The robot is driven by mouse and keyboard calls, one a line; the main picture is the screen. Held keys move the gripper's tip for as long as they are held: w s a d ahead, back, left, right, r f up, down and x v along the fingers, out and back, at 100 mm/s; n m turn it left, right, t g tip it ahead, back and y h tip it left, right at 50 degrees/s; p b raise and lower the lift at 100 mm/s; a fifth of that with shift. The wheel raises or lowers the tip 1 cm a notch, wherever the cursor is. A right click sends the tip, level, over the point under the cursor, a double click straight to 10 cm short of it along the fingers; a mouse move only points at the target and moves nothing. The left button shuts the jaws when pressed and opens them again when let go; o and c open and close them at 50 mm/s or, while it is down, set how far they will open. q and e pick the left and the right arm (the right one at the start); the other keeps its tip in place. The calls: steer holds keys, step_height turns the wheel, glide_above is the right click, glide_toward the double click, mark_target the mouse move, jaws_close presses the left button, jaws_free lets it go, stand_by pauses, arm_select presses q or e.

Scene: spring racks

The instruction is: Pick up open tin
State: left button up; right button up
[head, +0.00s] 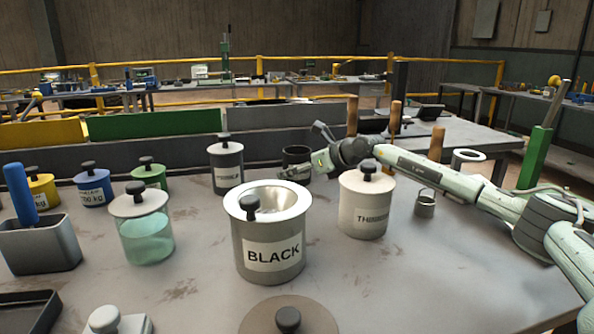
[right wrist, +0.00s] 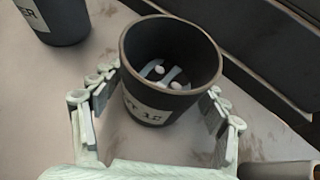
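A dark open tin (head: 296,156) stands at the back of the grey table in the head view, partly hidden by my right gripper. The right wrist view looks down into the open tin (right wrist: 150,108), which has a pale label and several small grey and white pieces inside. My right gripper (head: 300,172) reaches in from the right at the tin's near side. In the right wrist view its fingers (right wrist: 160,92) are spread, one on each side of the tin. Contact is not clear, and the tin stands on the table. My left gripper is not in view.
A large tin labelled BLACK (head: 270,238) stands in front, with a lidded white tin (head: 366,208) to its right. A lidded dark canister (head: 226,170) stands close left of the open tin. A low dark wall (head: 90,155) runs behind. The table's right front is clear.

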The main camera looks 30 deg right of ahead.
steer(key=c, duration=1)
steer(key=shift+r, duration=0.2)
